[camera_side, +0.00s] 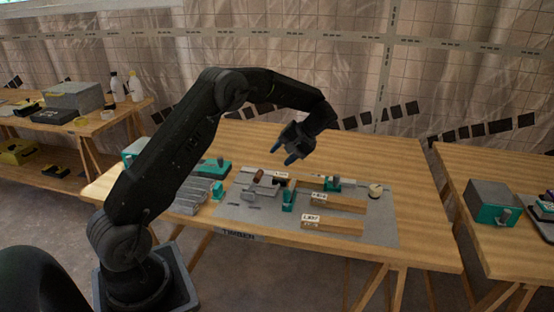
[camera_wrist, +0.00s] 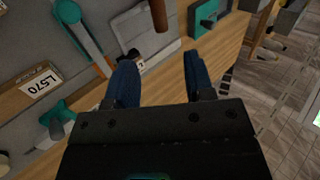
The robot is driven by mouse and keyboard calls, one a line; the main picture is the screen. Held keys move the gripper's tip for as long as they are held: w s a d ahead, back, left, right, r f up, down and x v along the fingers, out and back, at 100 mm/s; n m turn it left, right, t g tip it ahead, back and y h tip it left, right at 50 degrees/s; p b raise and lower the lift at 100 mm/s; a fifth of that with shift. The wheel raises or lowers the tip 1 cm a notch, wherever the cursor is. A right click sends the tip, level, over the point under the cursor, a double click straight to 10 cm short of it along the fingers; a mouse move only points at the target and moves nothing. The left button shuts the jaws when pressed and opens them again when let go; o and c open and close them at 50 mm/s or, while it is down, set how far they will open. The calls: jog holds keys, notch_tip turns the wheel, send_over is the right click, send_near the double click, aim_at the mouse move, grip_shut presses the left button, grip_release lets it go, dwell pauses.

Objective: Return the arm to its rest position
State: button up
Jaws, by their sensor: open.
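My gripper (camera_side: 297,157) hangs above the back part of the wooden workbench (camera_side: 390,160) in the side view, apart from everything on it. Its two dark blue fingers (camera_wrist: 157,80) stand apart in the wrist view with nothing between them. My arm is raised and bent, reaching out over the bench from the left. A grey mat (camera_side: 385,232) on the bench lies below and in front of the gripper.
Labelled wooden blocks (camera_side: 333,227), teal clamps (camera_side: 288,200) and a brown-handled tool (camera_side: 259,176) lie on the mat. A grey and teal box (camera_side: 492,203) stands on the right bench. A left bench holds bottles (camera_side: 134,86). Air above the bench is clear.

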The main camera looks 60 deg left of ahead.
jog(key=s+d+r+m+t+h, duration=0.2)
jog(key=s+d+r+m+t, duration=0.35)
jog(key=s+d+r, duration=0.55)
jog(key=s+d+r+m+t+h, duration=0.2)
jog(key=s+d+t, duration=0.3)
jog(key=s+d, duration=0.8)
jog(key=shift+s+r+m+t+h, duration=0.35)
jog(key=shift+s+m+h, duration=0.25)
jog(key=shift+m+h, duration=0.2)
